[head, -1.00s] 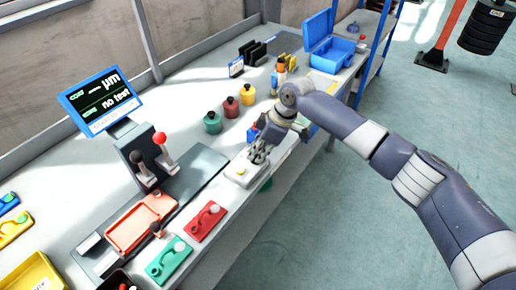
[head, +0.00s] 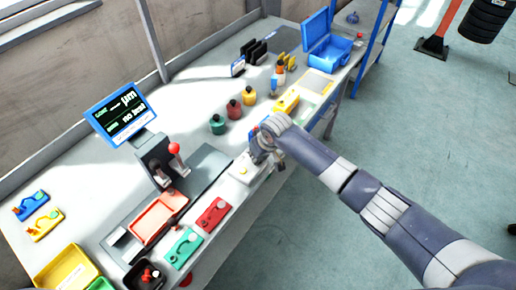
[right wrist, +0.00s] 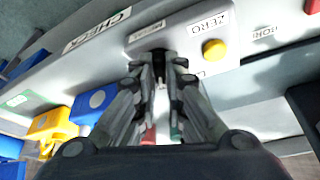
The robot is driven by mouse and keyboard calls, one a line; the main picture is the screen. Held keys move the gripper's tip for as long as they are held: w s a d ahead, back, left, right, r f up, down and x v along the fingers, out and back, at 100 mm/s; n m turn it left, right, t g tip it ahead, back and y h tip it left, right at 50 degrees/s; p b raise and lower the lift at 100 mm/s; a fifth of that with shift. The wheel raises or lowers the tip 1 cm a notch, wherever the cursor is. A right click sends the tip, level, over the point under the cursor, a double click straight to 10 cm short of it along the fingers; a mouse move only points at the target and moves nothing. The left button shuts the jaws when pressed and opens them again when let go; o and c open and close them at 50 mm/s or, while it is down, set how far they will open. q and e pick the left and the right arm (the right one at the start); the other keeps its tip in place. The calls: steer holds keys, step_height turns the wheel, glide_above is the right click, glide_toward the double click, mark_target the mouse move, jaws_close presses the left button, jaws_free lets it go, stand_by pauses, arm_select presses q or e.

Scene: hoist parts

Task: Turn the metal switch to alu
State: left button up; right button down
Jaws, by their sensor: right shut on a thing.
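A pale grey control box (head: 236,177) with a yellow button (head: 243,170) sits near the front edge of the bench. My right gripper (head: 262,158) is at its right part. In the right wrist view, the right gripper's fingers (right wrist: 162,72) are shut on a small dark switch (right wrist: 158,54) on the box face. The fingers hide most of the switch, so I cannot tell which way it is set. My left gripper is not in view.
A screen (head: 120,114) and a stand with a red-knobbed lever (head: 174,149) are left of the box. Red (head: 212,215) and green (head: 183,247) plates lie along the front edge. Blue and yellow parts (right wrist: 52,124) are beside my right gripper.

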steer(key=shift+s+m+h+p, duration=0.1)
steer(key=shift+m+h+p, duration=0.2)
steer(key=shift+m+p, duration=0.4)
steer(key=c, duration=1.7)
jaws_free()
steer(key=shift+o, duration=0.2)
steer(key=v, duration=1.2)
steer(key=shift+f, duration=0.1)
